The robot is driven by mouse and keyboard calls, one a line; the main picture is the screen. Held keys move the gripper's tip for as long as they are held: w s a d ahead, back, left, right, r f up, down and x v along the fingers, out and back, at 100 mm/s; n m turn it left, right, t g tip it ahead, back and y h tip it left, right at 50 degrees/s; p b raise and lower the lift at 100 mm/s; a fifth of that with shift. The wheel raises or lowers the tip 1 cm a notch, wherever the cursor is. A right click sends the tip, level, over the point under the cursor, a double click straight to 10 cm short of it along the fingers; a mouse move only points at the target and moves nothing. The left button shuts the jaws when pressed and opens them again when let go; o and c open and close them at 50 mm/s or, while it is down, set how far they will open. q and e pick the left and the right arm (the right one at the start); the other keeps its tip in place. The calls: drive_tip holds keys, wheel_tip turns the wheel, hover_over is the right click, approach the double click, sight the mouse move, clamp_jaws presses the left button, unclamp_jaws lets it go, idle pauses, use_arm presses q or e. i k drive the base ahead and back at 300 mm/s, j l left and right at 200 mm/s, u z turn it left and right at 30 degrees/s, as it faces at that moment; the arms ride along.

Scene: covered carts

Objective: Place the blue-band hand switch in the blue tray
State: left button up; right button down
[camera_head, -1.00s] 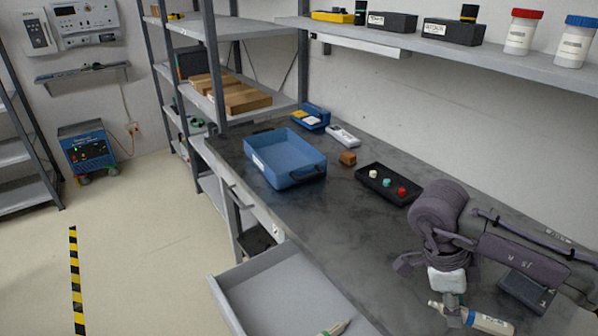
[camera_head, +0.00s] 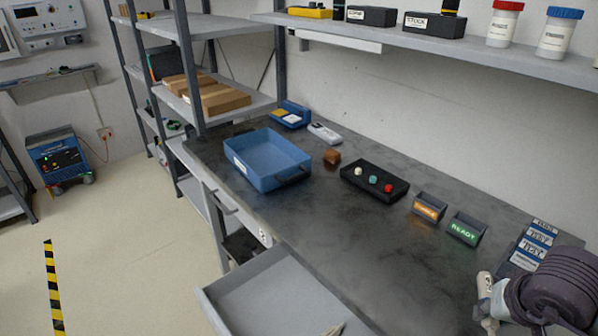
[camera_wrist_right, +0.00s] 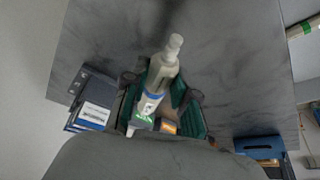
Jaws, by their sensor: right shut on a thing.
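The blue tray (camera_head: 258,180) stands empty on the dark bench, left of the middle in the head view. My right gripper (camera_head: 492,312) is at the lower right of that view, near the front of the bench and well away from the tray. In the right wrist view, the gripper (camera_wrist_right: 160,98) is shut on the blue-band hand switch (camera_wrist_right: 166,68), a pale bottle-like body with a narrow tip and a blue band. In the head view only a pale end of the switch (camera_head: 485,284) shows. My left gripper is not in view.
A black block with white, teal and red buttons (camera_head: 375,181) stands right of the tray. An orange-lit sign (camera_head: 428,207) and a green READY sign (camera_head: 466,229) follow. Labelled holders (camera_head: 530,247) stand near my right arm. An open drawer (camera_head: 270,295) juts out in front.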

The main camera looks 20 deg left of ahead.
sight(267, 163)
drive_tip(key=i+j+z, duration=0.3)
drive_tip(key=j, duration=0.9)
drive_tip(key=i+j+z, duration=0.2)
drive_tip(key=j+z, duration=0.15)
drive_tip(key=j, duration=0.95)
drive_tip(key=j+z, duration=0.3)
drive_tip(key=j, duration=0.95)
